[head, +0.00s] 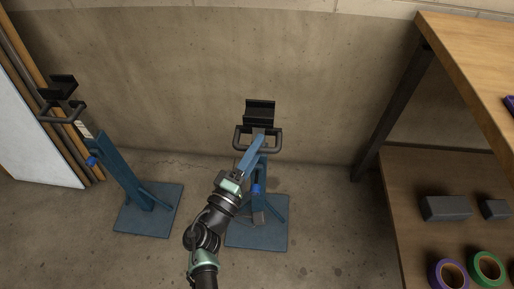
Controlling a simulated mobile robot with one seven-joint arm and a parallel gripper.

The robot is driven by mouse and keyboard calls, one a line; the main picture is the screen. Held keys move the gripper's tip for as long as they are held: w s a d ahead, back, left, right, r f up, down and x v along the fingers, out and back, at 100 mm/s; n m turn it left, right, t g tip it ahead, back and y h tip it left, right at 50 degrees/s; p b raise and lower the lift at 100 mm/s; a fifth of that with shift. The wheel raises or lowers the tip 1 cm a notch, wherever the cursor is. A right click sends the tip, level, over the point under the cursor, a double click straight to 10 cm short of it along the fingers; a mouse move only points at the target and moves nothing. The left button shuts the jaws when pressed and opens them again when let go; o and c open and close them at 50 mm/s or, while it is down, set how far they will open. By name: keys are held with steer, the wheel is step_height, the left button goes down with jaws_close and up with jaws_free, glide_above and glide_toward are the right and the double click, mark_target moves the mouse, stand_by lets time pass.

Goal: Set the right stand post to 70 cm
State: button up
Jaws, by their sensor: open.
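The right stand is blue, with a square base plate (270,238) on the floor near the middle of the head view. Its post (250,155) carries a black U-shaped cradle (260,113) and a dark loop handle (238,138) on top. A small bright blue knob (256,189) shows on its column. My gripper (239,175) is open, just left of the post and below the handle. I cannot tell whether it touches the post. My arm hides part of the lower stand, and no height marks on this post are readable.
A similar left stand (118,165) with its own cradle (62,86) stands at the left. A wooden shelf unit (470,45) at the right holds grey blocks (446,208) and tape rolls (487,267). A concrete wall (200,75) is behind. Floor between the stands is clear.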

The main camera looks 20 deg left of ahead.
steer(key=shift+w, duration=0.3)
jaws_close()
stand_by(1.3)
